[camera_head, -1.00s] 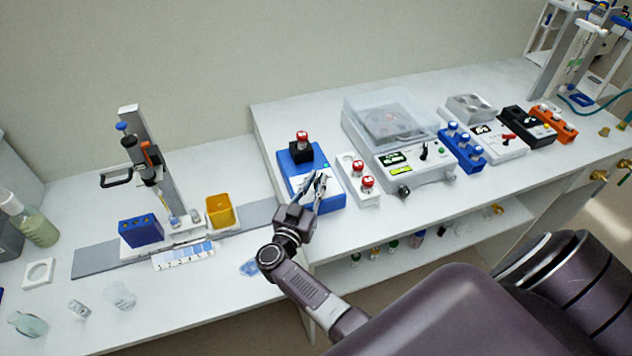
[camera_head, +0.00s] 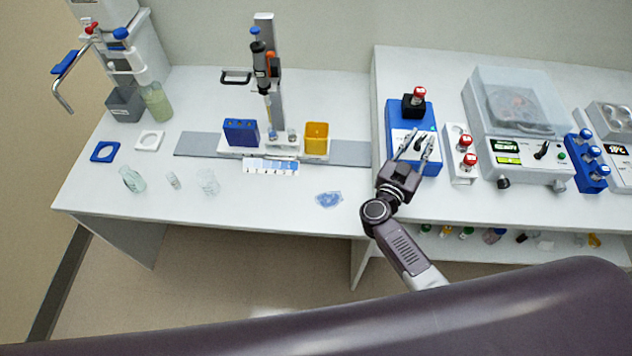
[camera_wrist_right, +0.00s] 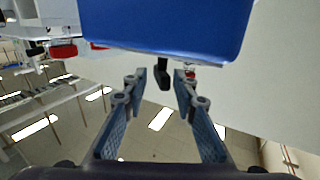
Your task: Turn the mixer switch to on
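The mixer (camera_head: 396,119) is a blue box with a light front panel, on the raised bench right of centre in the head view. A black holder (camera_head: 413,105) with a red-capped vial (camera_head: 418,94) stands on its top. My right gripper (camera_head: 418,142) is at the mixer's front, fingers apart. In the right wrist view the mixer's blue body (camera_wrist_right: 170,25) fills the top. A small black switch lever (camera_wrist_right: 163,78) projects from it between the open fingertips (camera_wrist_right: 163,80), with gaps on both sides. My left gripper is not in view.
A white rack (camera_head: 459,168) with red-capped vials stands close right of the mixer, then a lidded centrifuge-like device (camera_head: 522,168). Left on the lower bench are a pipette stand (camera_head: 268,60), a yellow bin (camera_head: 316,138) and loose glassware (camera_head: 207,182). The lower bench front is mostly clear.

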